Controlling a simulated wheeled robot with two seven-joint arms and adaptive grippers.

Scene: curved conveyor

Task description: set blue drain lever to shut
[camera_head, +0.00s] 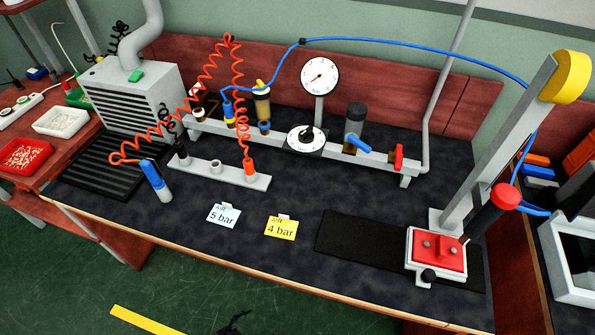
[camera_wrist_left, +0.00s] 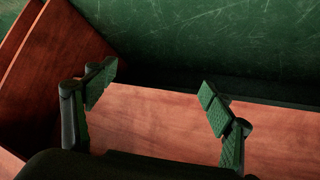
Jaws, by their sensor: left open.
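The blue drain lever (camera_head: 359,145) sits on the grey rail at the back of the bench, below a dark cylinder (camera_head: 354,119). It slants down to the right. The frame does not show for sure whether that is open or shut. My left gripper (camera_wrist_left: 160,91) is open and empty in the left wrist view, with green-padded fingers apart. It faces a reddish wooden panel and the green floor, and the lever is not in that view.
A gauge (camera_head: 319,76) stands behind. Blue and orange hoses hang above the bench. Two cards (camera_head: 223,215) (camera_head: 281,228) lie in front. A red-topped press (camera_head: 437,252) stands at right.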

